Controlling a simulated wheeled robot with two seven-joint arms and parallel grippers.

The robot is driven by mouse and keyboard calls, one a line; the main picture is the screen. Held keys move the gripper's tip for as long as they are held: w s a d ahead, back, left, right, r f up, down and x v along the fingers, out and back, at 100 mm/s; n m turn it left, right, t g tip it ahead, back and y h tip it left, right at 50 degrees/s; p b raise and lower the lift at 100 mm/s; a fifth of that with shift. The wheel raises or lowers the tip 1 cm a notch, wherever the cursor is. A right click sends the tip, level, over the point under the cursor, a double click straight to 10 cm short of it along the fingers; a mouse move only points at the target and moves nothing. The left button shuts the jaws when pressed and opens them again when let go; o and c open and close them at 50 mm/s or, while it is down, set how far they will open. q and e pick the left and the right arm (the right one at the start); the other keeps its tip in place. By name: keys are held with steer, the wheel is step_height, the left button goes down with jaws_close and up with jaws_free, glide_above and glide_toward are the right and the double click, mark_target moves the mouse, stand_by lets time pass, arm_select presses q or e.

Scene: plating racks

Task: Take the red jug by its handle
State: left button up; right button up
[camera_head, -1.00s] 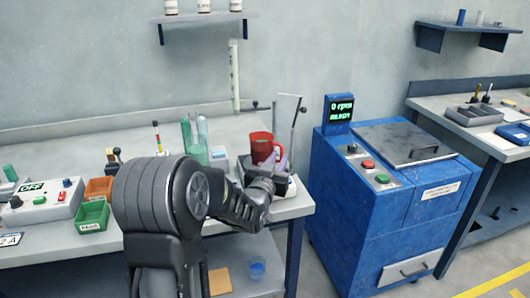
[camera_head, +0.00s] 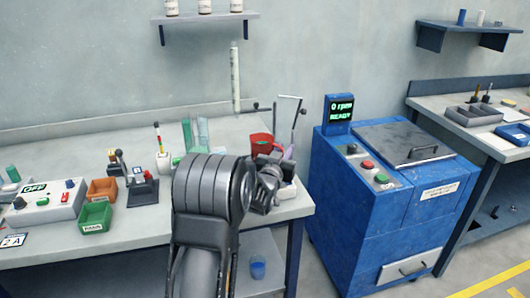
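The red jug (camera_head: 260,141) stands near the right end of the workbench (camera_head: 140,222). Its upper part and rim show, and its lower part is hidden behind my arm. My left gripper (camera_head: 277,165) is at the end of the dark arm, close in front of and to the right of the jug. The fingers are small and overlap the jug and items behind it, so I cannot tell whether they touch the handle or are open. My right gripper is not in view.
Glass tubes (camera_head: 202,132) stand left of the jug, and a thin metal stand (camera_head: 297,115) stands at its right. A control box (camera_head: 45,203) and a green bin (camera_head: 95,216) sit on the left. A blue machine (camera_head: 385,200) stands right of the bench.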

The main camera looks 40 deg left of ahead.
arm_select(q)
steer(key=shift+c, duration=0.2)
stand_by(0.4)
jaws_close()
stand_by(1.2)
